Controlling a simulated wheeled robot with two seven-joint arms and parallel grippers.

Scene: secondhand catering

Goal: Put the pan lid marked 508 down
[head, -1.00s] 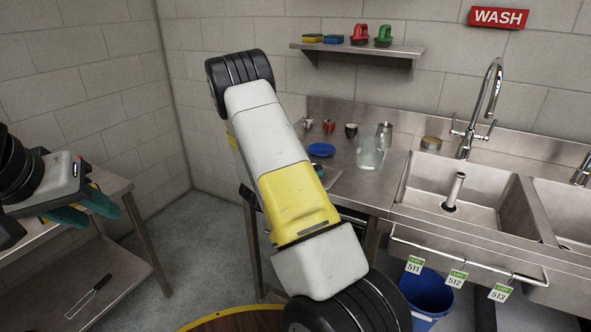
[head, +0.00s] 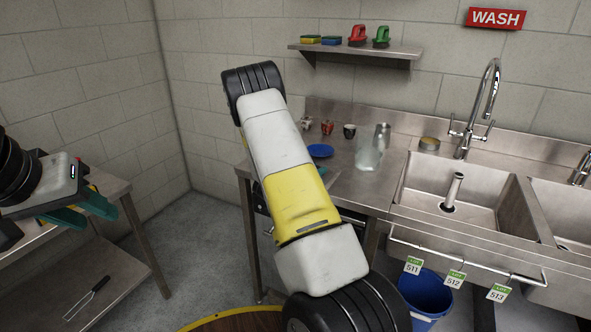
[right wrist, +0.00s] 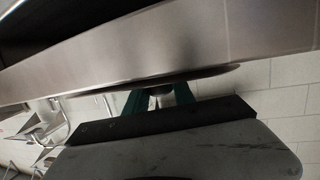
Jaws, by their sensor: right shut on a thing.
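The pan lid (right wrist: 215,72) shows edge-on in the right wrist view as a thin grey metal disc; no number can be read on it. My right gripper (right wrist: 160,98) is shut on its small grey knob between two green fingers. The lid lies along a broad steel surface (right wrist: 180,45); I cannot tell whether they touch. In the head view my right arm hides most of the lid and gripper. My left gripper (head: 82,210) is at the left, its two green fingers apart and empty, over the left steel table.
The steel counter (head: 345,190) carries a blue plate (head: 320,151), small cups, a clear jug (head: 369,153) and a metal beaker. A sink (head: 465,190) is to the right. A blue bucket (head: 425,292) stands below, beside tags 511, 512 and 513. A shelf (head: 355,50) is above.

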